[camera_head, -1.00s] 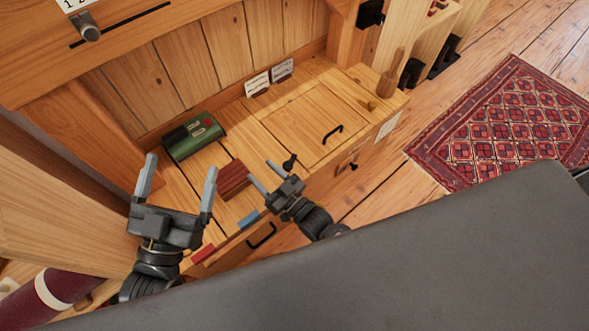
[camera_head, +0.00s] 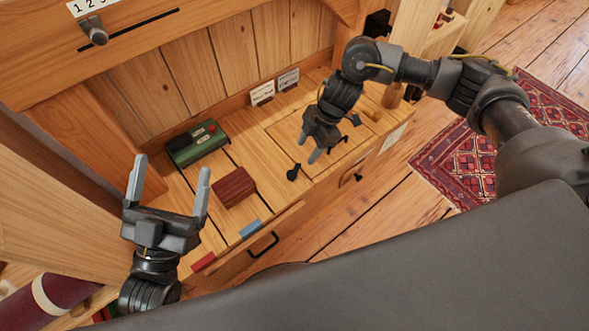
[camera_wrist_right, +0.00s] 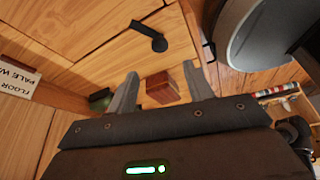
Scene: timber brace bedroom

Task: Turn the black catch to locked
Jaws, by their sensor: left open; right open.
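The black catch (camera_head: 292,172) is a small dark lever with a round end, lying on the wooden top beside the hatch panel. It also shows in the right wrist view (camera_wrist_right: 149,36), beyond my fingertips, apart from them. My right gripper (camera_head: 314,157) is open and empty, pointing down over the panel just right of the catch. Its two fingers show in the right wrist view (camera_wrist_right: 164,88) with nothing held between them. My left gripper (camera_head: 169,180) is open and empty at the left, above the cabinet's front left part.
A dark red block (camera_head: 235,187) and a green box with a red button (camera_head: 197,143) stand left of the catch. Two small label cards (camera_head: 262,93) stand at the back. A black drawer handle (camera_head: 263,245) is on the front. A patterned rug (camera_head: 452,165) lies right.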

